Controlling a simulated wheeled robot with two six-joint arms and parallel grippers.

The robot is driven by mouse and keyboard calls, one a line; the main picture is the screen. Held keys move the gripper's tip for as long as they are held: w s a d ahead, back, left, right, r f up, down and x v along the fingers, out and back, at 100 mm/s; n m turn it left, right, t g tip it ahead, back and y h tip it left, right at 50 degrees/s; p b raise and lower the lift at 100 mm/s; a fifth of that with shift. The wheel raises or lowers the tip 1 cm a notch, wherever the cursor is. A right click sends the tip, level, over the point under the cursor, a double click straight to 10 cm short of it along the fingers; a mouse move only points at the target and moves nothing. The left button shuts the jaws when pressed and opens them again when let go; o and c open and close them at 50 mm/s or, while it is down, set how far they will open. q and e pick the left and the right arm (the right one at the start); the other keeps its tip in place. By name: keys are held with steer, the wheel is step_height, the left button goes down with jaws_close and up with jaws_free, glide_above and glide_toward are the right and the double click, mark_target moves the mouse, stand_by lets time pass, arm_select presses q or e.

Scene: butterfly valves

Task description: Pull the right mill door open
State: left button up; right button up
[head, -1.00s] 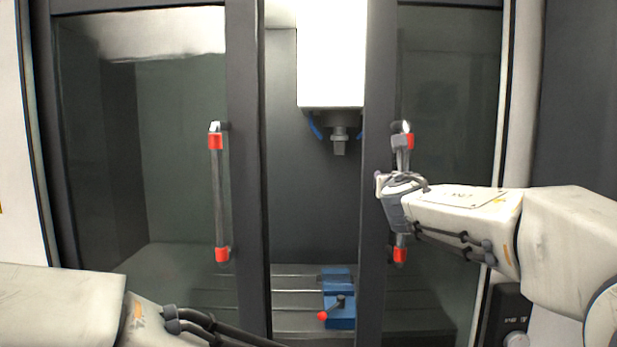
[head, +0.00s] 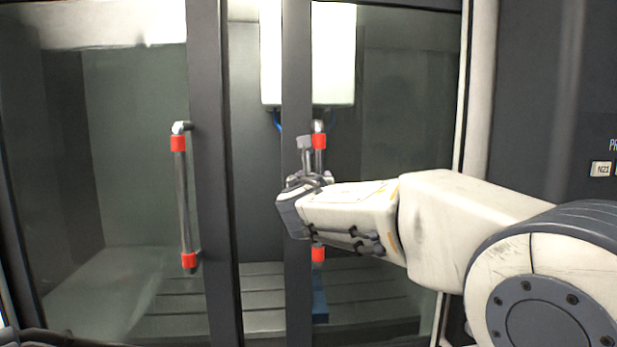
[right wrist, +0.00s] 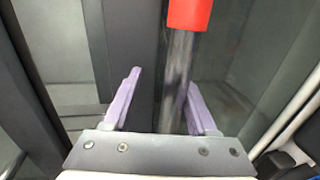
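The right mill door has a dark frame (head: 296,80) and a glass pane. Its vertical handle (head: 319,140) has red collars at top and bottom. My right gripper (head: 305,182) is at the handle's middle and hides part of it. In the right wrist view, the handle bar (right wrist: 178,80) stands between the two spread purple fingers (right wrist: 160,105), close to the right finger, with a wide gap to the left one. I cannot tell whether the right finger touches the bar. My left gripper is out of view.
The left door (head: 210,150) has a similar handle (head: 183,200). A dark panel stands at the right.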

steer(key=s+b, duration=0.3)
steer(key=s, duration=0.9)
stand_by(0.8)
stand_by(0.4)
